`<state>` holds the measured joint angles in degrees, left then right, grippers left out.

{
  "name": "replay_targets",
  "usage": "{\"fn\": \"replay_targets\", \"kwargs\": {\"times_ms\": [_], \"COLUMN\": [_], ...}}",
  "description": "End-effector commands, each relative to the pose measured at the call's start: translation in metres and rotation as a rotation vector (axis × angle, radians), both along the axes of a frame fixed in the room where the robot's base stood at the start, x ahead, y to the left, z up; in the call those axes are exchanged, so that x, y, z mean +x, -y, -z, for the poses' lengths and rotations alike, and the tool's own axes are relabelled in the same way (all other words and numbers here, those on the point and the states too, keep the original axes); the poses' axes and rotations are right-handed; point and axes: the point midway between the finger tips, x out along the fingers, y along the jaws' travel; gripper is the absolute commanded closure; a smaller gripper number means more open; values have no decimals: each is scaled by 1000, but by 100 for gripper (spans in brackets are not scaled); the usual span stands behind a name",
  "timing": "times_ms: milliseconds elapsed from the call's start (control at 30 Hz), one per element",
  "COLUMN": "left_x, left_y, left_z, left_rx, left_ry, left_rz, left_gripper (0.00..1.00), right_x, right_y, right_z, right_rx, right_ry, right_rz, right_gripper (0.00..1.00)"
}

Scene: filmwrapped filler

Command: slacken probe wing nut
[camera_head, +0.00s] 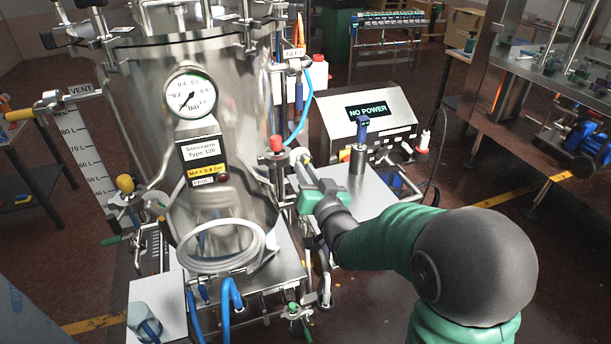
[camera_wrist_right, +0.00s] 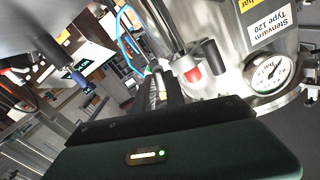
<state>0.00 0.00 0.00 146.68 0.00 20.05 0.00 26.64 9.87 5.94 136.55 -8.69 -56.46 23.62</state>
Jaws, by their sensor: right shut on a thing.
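My right gripper (camera_head: 303,170) reaches in from the right to the side of the steel tank (camera_head: 235,110), close to a red-capped fitting (camera_head: 276,145). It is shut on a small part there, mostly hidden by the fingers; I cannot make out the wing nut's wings. In the right wrist view the gripper (camera_wrist_right: 158,88) points at the tank's side, with the red-capped fitting (camera_wrist_right: 192,74) just right of the fingers. A blue-topped probe (camera_head: 361,130) stands upright in a metal holder right of the gripper; it also shows in the wrist view (camera_wrist_right: 77,80). My left gripper is out of view.
A control box (camera_head: 375,115) reading "NO POWER" stands behind the gripper. A pressure gauge (camera_head: 190,94) is on the tank front. A coiled grey hose (camera_head: 220,245) hangs below it. A blue hose (camera_head: 303,115) runs behind the gripper. A metal shelf (camera_head: 371,193) lies under my forearm.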

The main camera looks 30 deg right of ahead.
Motion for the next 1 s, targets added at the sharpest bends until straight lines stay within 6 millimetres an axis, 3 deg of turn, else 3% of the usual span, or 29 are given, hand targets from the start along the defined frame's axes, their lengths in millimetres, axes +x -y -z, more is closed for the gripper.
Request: {"fn": "replay_targets", "kwargs": {"times_ms": [533,567,700,1000], "left_x": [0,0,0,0], "left_y": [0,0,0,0], "left_z": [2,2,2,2], "left_rx": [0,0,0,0], "left_ry": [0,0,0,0], "left_rz": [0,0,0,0], "left_gripper": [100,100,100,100], "right_x": [0,0,0,0], "right_y": [0,0,0,0], "right_z": [-1,-1,-1,-1], "right_rx": [-26,-26,-25,-25], "right_ry": [-5,-5,-5,-4], "right_rz": [-1,-1,-1,0], "right_gripper": [100,81,63,63]}}
